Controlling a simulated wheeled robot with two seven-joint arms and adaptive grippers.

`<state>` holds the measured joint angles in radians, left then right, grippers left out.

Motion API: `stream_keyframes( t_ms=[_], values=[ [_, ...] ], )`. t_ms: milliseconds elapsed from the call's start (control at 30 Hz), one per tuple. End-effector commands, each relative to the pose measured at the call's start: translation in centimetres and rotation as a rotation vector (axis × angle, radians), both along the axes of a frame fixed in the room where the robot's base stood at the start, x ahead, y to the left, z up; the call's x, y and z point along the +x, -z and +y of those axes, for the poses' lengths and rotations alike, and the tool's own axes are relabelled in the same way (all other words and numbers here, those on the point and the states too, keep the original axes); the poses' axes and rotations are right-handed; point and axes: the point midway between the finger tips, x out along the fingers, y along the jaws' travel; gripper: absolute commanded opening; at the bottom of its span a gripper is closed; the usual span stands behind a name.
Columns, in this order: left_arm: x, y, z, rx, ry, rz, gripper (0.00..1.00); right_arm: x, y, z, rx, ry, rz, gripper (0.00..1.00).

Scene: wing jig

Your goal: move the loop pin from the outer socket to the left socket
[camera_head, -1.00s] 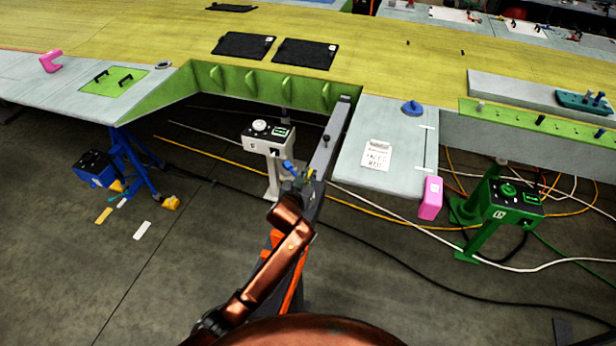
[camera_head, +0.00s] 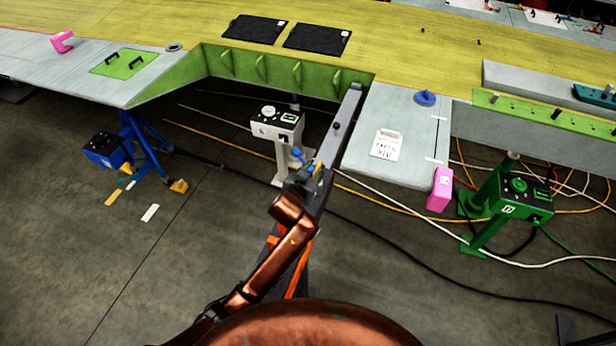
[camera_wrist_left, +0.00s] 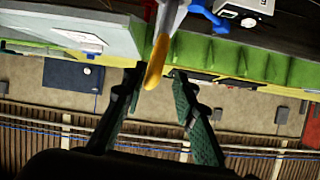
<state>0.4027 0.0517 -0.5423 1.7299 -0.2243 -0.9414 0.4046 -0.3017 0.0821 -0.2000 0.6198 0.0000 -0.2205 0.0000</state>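My left gripper (camera_head: 317,182) is at the near end of a grey beam (camera_head: 343,118) in the head view, partly hidden by its own arm. In the left wrist view the left gripper (camera_wrist_left: 155,84) is open, with its two dark fingers apart. A grey part with a yellow tip (camera_wrist_left: 155,62) shows between the fingertips; I cannot tell if it touches them. A blue handle (camera_wrist_left: 208,17) is beside it, and also in the head view (camera_head: 297,154). A small dark knob (camera_head: 336,126) stands on the beam. I cannot tell which part is the loop pin or its sockets. The right gripper is not in view.
A white control box on a stand (camera_head: 277,124) is left of the beam. A grey panel (camera_head: 390,172) with a blue knob (camera_head: 424,97) and pink block (camera_head: 440,189) is to the right. A green stand (camera_head: 512,200) and floor cables lie further right.

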Motion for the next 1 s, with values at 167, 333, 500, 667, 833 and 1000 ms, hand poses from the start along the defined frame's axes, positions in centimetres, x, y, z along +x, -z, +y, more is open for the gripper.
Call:
stream_keyframes(
  t_ms=[167, 333, 500, 667, 833, 1000],
  values=[
    [-3.3, -1.4, 1.0, -0.002, 0.001, -0.001, 0.26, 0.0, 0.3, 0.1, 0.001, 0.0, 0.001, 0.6],
    [-5.9, -2.6, 1.8, -0.002, 0.0, -0.002, 0.26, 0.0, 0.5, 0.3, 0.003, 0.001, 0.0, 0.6],
    [-7.3, -3.3, 2.3, 0.0, 0.0, -0.001, 0.26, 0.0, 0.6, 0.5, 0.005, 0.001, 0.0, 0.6],
    [-7.6, -3.4, 2.4, 0.0, -0.001, 0.0, 0.26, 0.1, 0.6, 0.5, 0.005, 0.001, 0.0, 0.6],
    [-7.6, -3.4, 2.4, 0.001, -0.001, 0.0, 0.26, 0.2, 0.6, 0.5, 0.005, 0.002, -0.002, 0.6],
    [-7.6, -3.4, 2.3, 0.0, -0.001, -0.001, 0.26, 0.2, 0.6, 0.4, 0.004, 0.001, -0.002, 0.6]
  ],
)
